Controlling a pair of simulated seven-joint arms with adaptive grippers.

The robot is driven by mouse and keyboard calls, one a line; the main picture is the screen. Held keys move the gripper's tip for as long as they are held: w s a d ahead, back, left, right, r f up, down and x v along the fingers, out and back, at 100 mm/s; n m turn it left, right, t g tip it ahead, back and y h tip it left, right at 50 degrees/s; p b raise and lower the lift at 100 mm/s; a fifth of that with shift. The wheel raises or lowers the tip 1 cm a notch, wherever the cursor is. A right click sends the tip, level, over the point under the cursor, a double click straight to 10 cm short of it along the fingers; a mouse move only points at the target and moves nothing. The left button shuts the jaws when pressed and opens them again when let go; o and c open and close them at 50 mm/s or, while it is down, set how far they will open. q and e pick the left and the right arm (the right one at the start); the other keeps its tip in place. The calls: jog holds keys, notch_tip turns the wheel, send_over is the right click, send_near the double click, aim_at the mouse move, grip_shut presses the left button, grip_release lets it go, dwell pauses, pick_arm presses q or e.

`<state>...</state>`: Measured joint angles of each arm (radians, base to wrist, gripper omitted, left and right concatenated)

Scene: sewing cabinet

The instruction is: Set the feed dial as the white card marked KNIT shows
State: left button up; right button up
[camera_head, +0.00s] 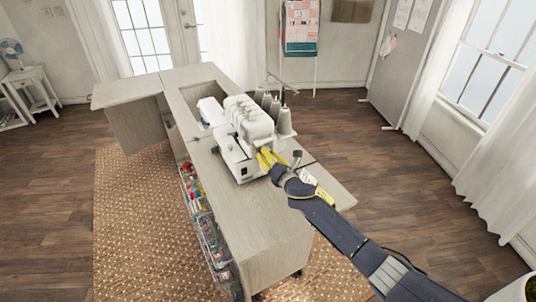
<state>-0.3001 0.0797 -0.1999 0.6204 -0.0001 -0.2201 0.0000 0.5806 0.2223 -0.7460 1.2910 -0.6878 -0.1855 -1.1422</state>
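The white sewing machine (250,118), which looks like a serger, stands on the cabinet top. Its feed dial cannot be made out; it is too small or hidden by the gripper. My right gripper (264,157), with yellow fingers, is at the machine's lower right side, by its base. Whether it touches the machine or holds anything cannot be told. A small white card-like piece (308,177) and a yellow one (325,197) show beside my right wrist; any writing is too small to read. My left gripper is not in view.
The cabinet (265,225) has a leaf at the left and a small one at the right. Thread cones (285,121) stand behind the machine. Clear bins (209,240) hang on the cabinet's left side. The near cabinet top is bare.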

jog(key=o, duration=0.5)
jog(key=shift+d+r, duration=0.1)
jog(key=shift+r, duration=0.1)
jog(key=shift+o, duration=0.2)
jog(key=v, duration=1.2)
